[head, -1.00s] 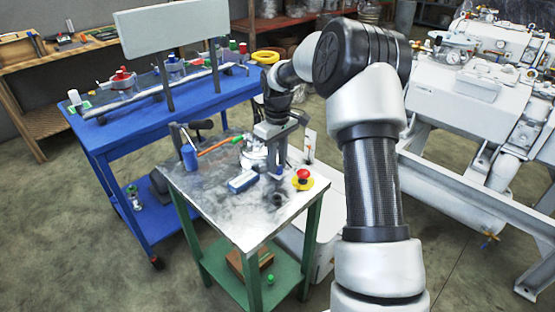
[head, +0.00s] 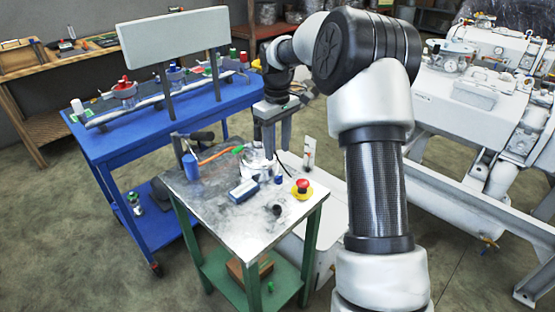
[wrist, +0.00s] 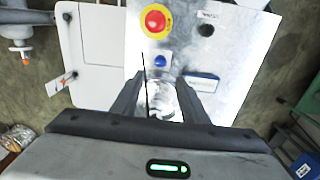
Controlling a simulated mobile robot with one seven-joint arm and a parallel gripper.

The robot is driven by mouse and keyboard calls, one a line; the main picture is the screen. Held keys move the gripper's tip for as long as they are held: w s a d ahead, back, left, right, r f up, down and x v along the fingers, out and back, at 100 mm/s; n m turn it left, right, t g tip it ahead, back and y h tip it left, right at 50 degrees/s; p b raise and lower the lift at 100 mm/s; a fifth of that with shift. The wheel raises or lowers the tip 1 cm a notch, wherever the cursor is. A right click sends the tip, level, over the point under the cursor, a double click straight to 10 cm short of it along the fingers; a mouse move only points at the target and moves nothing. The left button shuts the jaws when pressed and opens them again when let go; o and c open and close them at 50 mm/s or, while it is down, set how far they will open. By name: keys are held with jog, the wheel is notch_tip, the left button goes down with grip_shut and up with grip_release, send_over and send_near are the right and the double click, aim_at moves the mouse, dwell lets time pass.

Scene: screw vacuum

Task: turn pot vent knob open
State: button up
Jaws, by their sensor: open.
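A shiny metal pot (head: 257,165) stands near the back right of the small metal-topped table. In the wrist view the pot (wrist: 166,102) shows between my fingers, partly cut off by my gripper body. A small blue knob (head: 279,180) is close beside the pot; the blue knob (wrist: 161,62) also shows just beyond my fingertips in the wrist view. I cannot tell whether it is the vent knob. My gripper (head: 276,150) points down above the pot area, with fingers apart and nothing held. In the wrist view my gripper (wrist: 160,80) is open.
A red button on a yellow base (head: 303,188) sits near the table's right edge. A blue-and-white block (head: 243,191), a dark knob (head: 277,210) and a blue cup (head: 190,165) share the metal table (head: 223,225). A blue bench (head: 120,138) stands behind; white machinery (head: 475,120) is at right.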

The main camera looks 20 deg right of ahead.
notch_tip(320, 180, up, 8)
jog(key=p, duration=0.1)
dwell(0.4)
